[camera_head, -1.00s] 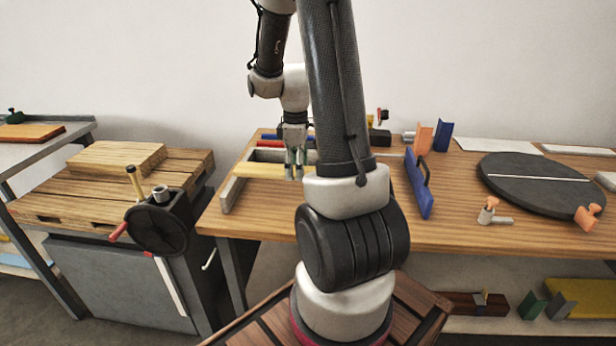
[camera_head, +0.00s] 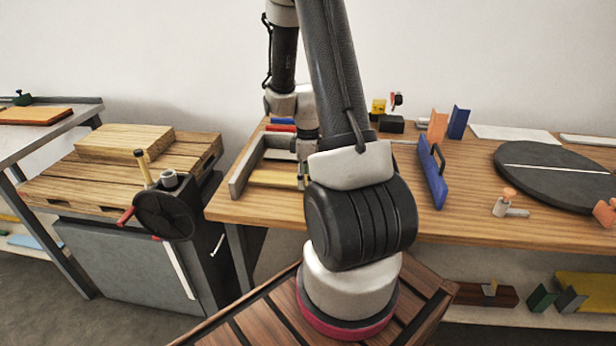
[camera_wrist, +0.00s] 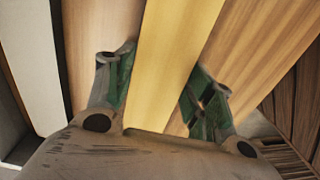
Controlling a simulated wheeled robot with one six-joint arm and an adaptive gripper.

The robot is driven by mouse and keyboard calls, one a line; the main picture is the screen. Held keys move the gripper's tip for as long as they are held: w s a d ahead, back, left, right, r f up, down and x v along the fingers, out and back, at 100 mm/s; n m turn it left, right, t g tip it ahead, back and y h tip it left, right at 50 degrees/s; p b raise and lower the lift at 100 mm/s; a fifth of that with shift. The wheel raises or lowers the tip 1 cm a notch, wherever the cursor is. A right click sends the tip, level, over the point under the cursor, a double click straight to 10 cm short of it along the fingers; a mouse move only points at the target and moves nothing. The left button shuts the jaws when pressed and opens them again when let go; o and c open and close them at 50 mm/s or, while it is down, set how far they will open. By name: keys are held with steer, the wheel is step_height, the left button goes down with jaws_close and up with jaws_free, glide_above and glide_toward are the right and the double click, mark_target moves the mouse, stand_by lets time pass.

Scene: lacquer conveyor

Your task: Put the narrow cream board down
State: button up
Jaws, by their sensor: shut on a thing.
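The narrow cream board (camera_head: 272,179) looks pale yellow. In the head view it is low over the wooden table, inside a grey angled frame (camera_head: 241,172); I cannot tell whether it touches the table. In the wrist view the board (camera_wrist: 172,65) runs lengthwise between my two fingers. My gripper (camera_wrist: 160,90) is shut on it. In the head view my own arm hides most of the gripper and the board's right end.
A blue upright plate (camera_head: 432,178) with a handle stands to the right of my arm. A dark round disc (camera_head: 525,182) lies farther right. Red and blue pieces (camera_head: 281,125) lie behind the frame. A wooden block (camera_head: 125,142) sits on the pallet-topped cart at left.

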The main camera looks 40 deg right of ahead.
steer(key=shift+f, duration=0.1)
steer(key=o, duration=1.2)
steer(key=shift+c, duration=0.2)
steer(key=s+a+r+m+t, duration=0.1)
steer(key=s+a+r+m, duration=0.15)
steer(key=r, duration=0.85)
steer(key=s+a+r+m+t, duration=0.1)
steer(key=a+r, duration=0.3)
steer(key=r, duration=0.7)
steer(key=s+a+r+m+t, duration=0.2)
steer(key=s+a+r+m, duration=0.3)
steer(key=s, duration=0.6)
steer(key=shift+s+a+r, duration=0.2)
steer(key=shift+a+r, duration=0.8)
steer(key=shift+a, duration=0.1)
